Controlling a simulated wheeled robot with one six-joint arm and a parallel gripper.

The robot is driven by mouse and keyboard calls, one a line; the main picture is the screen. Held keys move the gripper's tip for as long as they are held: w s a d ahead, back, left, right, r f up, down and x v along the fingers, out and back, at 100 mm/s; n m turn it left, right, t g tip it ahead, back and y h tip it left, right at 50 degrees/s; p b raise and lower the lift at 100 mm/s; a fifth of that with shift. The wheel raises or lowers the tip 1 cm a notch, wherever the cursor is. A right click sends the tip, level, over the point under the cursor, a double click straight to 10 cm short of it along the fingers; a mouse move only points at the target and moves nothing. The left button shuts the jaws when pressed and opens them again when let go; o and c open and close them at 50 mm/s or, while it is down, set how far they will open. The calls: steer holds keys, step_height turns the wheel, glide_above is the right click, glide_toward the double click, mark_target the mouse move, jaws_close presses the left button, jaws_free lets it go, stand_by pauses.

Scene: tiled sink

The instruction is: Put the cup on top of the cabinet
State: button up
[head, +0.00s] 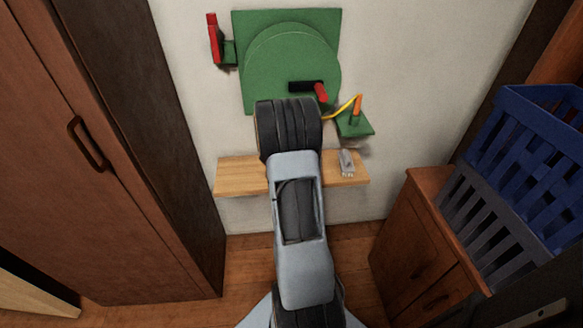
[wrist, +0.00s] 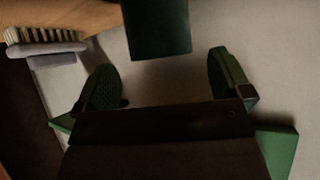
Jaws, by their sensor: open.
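No cup can be made out in either view. A low brown wooden cabinet (head: 412,262) with drawers stands at the right in the head view. A tall brown cabinet (head: 75,130) with a dark handle stands at the left; its top is out of view. My gripper (wrist: 166,78) is open in the wrist view, with its two dark green fingers wide apart and nothing visible between them. In the head view my arm hides the gripper.
Blue and grey crates (head: 520,170) sit on the low cabinet, leaving little bare top. A wooden shelf (head: 240,178) on the wall holds a brush (head: 347,163), also in the wrist view (wrist: 42,45). A green wall fixture (head: 290,62) with red handles is behind my arm.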

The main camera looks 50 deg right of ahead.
steer(key=shift+b+x, duration=0.6)
steer(key=shift+x, duration=1.7)
steer(key=shift+a, duration=0.1)
steer(key=shift+c, duration=0.2)
steer(key=c, duration=1.3)
steer(key=shift+r+p, duration=1.35)
steer(key=shift+r, duration=0.6)
steer(key=s+a+r+p, duration=0.3)
steer(key=s+a+r, duration=0.6)
steer(key=s, duration=0.1)
steer(key=shift+s, duration=0.35)
